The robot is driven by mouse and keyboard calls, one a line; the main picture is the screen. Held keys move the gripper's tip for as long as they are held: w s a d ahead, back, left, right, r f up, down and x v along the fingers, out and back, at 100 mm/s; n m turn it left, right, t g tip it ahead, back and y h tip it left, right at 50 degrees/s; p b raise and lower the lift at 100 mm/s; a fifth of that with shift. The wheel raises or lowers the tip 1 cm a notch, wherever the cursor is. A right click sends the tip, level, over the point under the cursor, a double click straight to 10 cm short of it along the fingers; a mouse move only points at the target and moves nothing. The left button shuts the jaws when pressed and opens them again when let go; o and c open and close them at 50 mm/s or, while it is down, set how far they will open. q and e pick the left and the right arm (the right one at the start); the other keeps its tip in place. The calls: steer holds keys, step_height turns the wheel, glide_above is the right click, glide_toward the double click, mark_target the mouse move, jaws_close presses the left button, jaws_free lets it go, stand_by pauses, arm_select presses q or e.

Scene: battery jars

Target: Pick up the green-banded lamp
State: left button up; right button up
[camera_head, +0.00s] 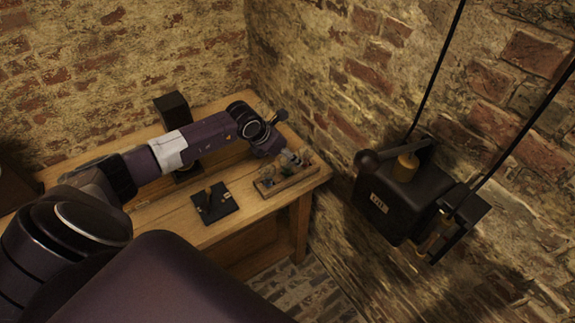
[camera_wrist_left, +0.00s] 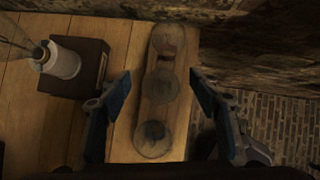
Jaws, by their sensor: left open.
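A small wooden tray (camera_head: 290,184) sits at the right end of the table and holds round glass lamps. In the left wrist view three glass globes stand in a row: a far one (camera_wrist_left: 168,40) with a reddish tint, a middle one (camera_wrist_left: 160,87) and a near one (camera_wrist_left: 153,139). I cannot make out a green band on any of them. My left gripper (camera_wrist_left: 160,82) is open, with its blue-padded fingers on either side of the row, around the middle globe. Nothing is visibly gripped. In the head view this gripper partly hides the lamps. My right gripper is not in view.
A black square base (camera_head: 215,203) with upright brass-coloured parts stands on the wooden table (camera_head: 160,215). A dark box with a white cylinder (camera_wrist_left: 64,63) is left of the gripper. A black wall unit (camera_head: 385,208) with cables hangs right of the table. The brick wall is close behind.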

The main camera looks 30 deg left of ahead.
arm_select(q)
steer(key=shift+w+f, duration=0.15)
steer(key=shift+f, duration=0.1)
steer(key=c, duration=1.2)
steer(key=shift+r, duration=0.1)
steer(key=shift+c, duration=0.2)
